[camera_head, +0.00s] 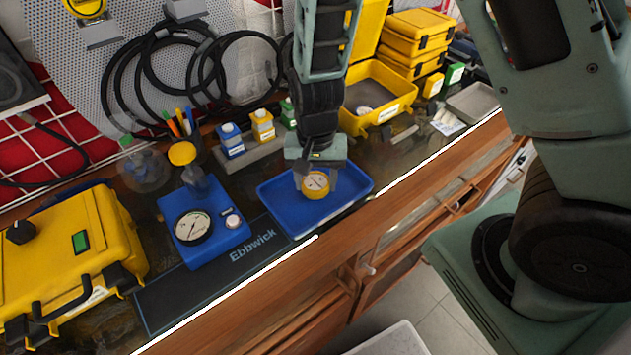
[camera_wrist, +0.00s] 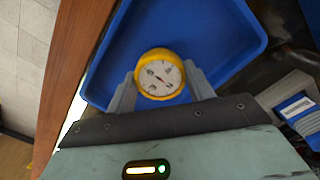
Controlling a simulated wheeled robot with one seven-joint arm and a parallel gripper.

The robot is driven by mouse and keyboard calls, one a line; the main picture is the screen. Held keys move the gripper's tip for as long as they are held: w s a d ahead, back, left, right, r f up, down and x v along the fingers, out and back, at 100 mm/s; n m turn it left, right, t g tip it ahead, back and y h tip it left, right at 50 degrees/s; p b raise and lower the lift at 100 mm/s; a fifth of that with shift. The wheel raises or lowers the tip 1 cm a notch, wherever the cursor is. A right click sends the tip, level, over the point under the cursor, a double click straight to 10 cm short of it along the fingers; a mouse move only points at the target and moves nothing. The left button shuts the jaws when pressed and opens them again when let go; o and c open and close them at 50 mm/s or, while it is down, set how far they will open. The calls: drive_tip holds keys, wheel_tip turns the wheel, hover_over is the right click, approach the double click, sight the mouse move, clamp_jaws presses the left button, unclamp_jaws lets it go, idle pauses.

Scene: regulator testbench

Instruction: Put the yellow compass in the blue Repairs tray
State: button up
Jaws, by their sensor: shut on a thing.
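The yellow compass (camera_head: 316,184) has a round white face and a yellow rim. My gripper (camera_head: 318,182) is shut on it, with one finger on each side. In the wrist view the compass (camera_wrist: 160,74) sits between the grey fingertips of my gripper (camera_wrist: 161,84), face toward the camera. The blue tray (camera_head: 352,203) lies beneath the compass, and its floor and walls also show in the wrist view (camera_wrist: 215,30). The compass is over the inside of the tray. I cannot tell whether it touches the tray floor. No label is readable on the tray.
A blue gauge block (camera_head: 226,239) stands left of the tray on the dark Ebbwick mat (camera_head: 190,292). A yellow case (camera_head: 70,250) is at far left. An open yellow box (camera_head: 391,88) is behind right. Small bottles (camera_head: 231,140) stand behind the tray. The bench's front edge runs close by.

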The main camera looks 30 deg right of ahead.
drive_tip(key=shift+f, duration=0.5)
drive_tip(key=shift+f, duration=0.2)
drive_tip(key=o, duration=1)
drive_tip(key=shift+r, duration=0.1)
